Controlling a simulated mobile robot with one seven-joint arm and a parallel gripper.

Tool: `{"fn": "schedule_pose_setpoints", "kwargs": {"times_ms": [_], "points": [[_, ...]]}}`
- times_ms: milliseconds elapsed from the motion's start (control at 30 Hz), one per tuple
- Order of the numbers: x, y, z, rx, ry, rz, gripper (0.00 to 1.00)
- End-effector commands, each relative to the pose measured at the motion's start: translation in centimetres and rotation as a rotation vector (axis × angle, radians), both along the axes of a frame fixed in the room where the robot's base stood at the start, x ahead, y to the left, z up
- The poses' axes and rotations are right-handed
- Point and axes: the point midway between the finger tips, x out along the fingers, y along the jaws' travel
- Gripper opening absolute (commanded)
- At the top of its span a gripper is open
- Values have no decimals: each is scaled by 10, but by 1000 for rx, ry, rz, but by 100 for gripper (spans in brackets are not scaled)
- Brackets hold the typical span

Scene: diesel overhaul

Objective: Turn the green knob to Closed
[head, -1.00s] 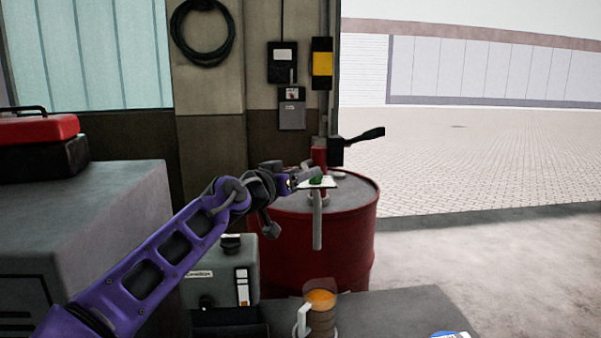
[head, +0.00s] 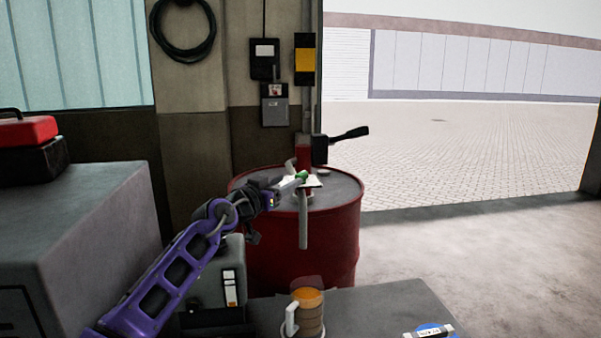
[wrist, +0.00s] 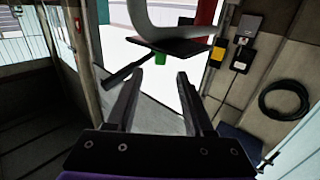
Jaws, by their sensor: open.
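The green knob (head: 302,175) is small and sits on the pump fitting above the red drum, beside a pale plate (head: 315,181). In the wrist view the green knob (wrist: 160,61) hangs below the dark plate (wrist: 172,46), beyond my fingertips and roughly in line with the gap between them. My gripper (head: 288,186) is just left of the knob in the head view. In the wrist view my gripper (wrist: 159,80) is open, with nothing between its fingers. Any marking for Closed is not readable.
The red drum (head: 325,235) carries a red pump with a black lever (head: 350,133) and a grey spout (head: 303,225). A jug of orange liquid (head: 308,300) stands on the grey bench in front. A grey can (head: 222,275) stands beside my arm. A grey cabinet (head: 90,225) is at left.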

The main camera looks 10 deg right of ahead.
Motion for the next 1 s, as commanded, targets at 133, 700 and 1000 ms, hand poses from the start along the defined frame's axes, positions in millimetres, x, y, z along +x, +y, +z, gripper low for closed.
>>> {"fn": "schedule_pose_setpoints", "kwargs": {"times_ms": [133,700,1000], "points": [[25,-22,1,-1,1,-2,52],[59,-49,0,-1,1,1,52],[59,-49,0,-1,1,1,16]]}}
